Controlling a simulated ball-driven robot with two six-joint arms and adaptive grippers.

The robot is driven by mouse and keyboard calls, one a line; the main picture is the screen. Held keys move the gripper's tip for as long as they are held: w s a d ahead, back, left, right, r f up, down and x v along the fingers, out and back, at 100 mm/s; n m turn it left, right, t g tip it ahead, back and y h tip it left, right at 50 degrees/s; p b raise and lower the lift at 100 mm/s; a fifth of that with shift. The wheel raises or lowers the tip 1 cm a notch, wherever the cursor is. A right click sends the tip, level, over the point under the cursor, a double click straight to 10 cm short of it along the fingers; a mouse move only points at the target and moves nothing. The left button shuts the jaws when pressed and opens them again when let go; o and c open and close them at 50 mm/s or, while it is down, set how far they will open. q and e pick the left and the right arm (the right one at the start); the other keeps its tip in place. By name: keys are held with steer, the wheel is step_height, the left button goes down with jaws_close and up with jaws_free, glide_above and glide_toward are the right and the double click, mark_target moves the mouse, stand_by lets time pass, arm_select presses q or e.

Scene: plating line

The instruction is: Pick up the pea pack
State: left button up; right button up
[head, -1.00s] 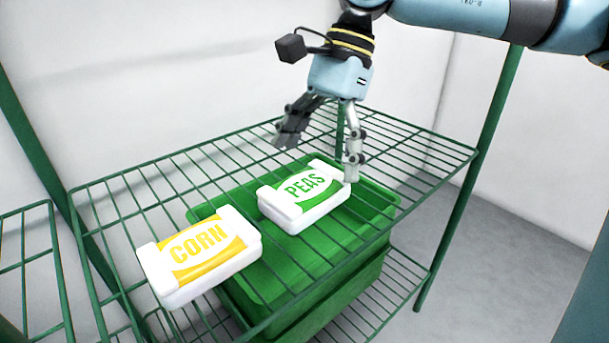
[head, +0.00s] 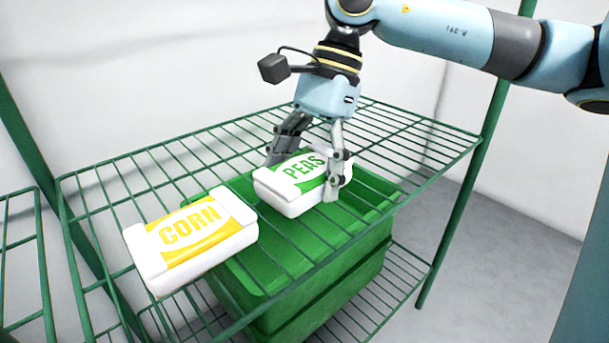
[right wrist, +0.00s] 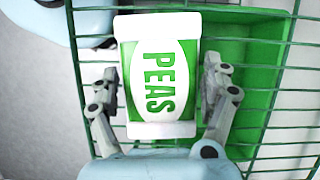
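The pea pack (head: 291,184), white with a green PEAS label, lies flat on the green wire shelf (head: 415,128) in the head view. It also shows in the right wrist view (right wrist: 158,76), lengthwise between the fingers. My right gripper (head: 305,183) is lowered around the pack, one finger on each side. In the right wrist view the right gripper (right wrist: 163,100) is open, with small gaps visible between the fingers and the pack. My left gripper is not in view.
A corn pack (head: 192,243), white and yellow, lies on the shelf to the left of the pea pack. A green bin (head: 345,270) stands below the wire shelf. A green post (head: 462,195) rises at the right. The shelf's back is clear.

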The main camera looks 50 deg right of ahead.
steer(key=c, duration=1)
